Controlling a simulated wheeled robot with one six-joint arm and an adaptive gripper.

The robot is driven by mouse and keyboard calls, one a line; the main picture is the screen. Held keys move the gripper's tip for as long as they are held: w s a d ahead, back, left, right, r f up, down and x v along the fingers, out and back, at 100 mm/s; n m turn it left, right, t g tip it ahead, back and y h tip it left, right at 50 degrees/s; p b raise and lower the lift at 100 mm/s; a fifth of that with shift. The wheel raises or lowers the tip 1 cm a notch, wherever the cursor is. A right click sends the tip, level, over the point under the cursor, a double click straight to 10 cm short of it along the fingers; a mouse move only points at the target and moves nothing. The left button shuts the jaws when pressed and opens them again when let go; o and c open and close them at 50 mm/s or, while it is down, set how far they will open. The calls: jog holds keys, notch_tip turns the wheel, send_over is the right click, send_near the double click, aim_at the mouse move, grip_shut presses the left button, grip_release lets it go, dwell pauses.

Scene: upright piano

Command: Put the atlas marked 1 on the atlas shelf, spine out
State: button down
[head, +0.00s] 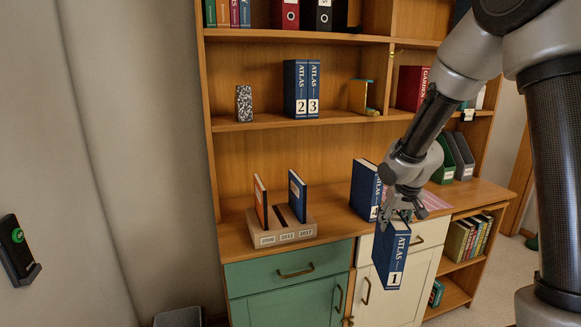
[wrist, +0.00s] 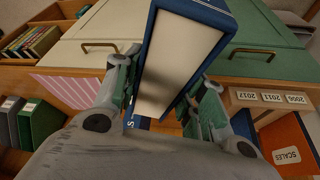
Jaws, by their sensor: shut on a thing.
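The atlas marked 1 (head: 391,256) is a blue book with its spine, lettered ATLAS and a white 1, facing the head camera. My gripper (head: 397,213) is shut on its upper end and holds it hanging, slightly tilted, in front of the cabinet's counter edge. In the wrist view the held atlas (wrist: 178,62) shows its pale page edges between the two fingers. Atlases marked 2 (head: 295,90) and 3 (head: 314,90) stand upright, spines out, on the middle shelf (head: 250,124), the likely atlas shelf. Clear shelf shows on both sides of the pair.
Another blue atlas (head: 364,188) stands on the counter behind my gripper, its number partly hidden. A slotted wooden holder (head: 282,235) with thin books is left of it. A speckled block (head: 244,103), a wooden bookend (head: 358,95) and a red book (head: 411,88) share the middle shelf.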

jog(key=shift+x, duration=2.45)
jog(key=shift+a, duration=0.1)
